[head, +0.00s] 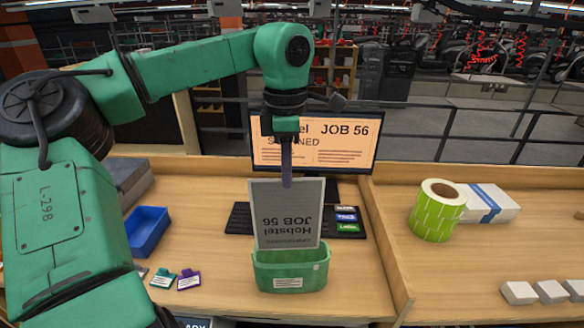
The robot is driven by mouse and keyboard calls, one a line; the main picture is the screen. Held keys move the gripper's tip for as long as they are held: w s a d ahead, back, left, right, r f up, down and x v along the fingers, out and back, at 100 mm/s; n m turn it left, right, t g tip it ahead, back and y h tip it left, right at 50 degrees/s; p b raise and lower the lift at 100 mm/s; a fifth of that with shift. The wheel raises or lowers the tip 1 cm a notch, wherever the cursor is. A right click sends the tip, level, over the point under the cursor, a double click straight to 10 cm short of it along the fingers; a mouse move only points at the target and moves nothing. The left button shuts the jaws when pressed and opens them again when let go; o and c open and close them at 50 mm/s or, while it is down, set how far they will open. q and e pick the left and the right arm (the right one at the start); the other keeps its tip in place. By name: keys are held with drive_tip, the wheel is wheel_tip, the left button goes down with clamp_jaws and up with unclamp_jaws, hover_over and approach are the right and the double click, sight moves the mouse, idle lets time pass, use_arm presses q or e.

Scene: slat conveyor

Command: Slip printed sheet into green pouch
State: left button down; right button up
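The printed sheet (287,208) is a pale grey card with a dark border, and its "Hobstel JOB 56" print reads upside down. My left gripper (287,181) points down and is shut on the sheet's top edge. The sheet hangs nearly upright, slightly tilted. The green pouch (290,278) stands on the desk with its open mouth up and a white label on its front. The sheet's lower edge overlaps the pouch's mouth in the picture; I cannot tell how far inside it is. My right gripper is not in view.
A monitor (345,150) and dark keyboard (240,217) stand behind the sheet. A blue tray (148,230) and small teal and purple tags (188,280) lie left. A green label roll (436,212), a white pack (490,203) and white boxes (550,291) lie right, beyond a raised divider.

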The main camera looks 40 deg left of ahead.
sight(291, 197)
use_arm(q)
drive_tip(key=f, duration=0.1)
drive_tip(key=w+f+b, duration=0.1)
drive_tip(key=f, duration=0.1)
drive_tip(key=w+f+b, duration=0.1)
drive_tip(key=shift+w+f, duration=0.1)
drive_tip(key=shift+f, duration=0.25)
drive_tip(key=shift+s+f+b, duration=0.3)
drive_tip(key=shift+f+b, duration=0.3)
drive_tip(key=shift+f, duration=0.1)
drive_tip(key=shift+s+f, duration=0.15)
drive_tip(key=shift+s, duration=0.05)
drive_tip(key=shift+f, duration=0.15)
drive_tip(key=shift+w, duration=0.25)
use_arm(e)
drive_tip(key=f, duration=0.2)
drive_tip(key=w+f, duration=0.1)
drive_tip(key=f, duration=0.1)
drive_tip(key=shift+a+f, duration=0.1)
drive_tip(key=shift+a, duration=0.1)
use_arm(q)
drive_tip(key=c, duration=1)
unclamp_jaws()
drive_tip(key=shift+c, duration=0.2)
drive_tip(key=shift+s, duration=0.15)
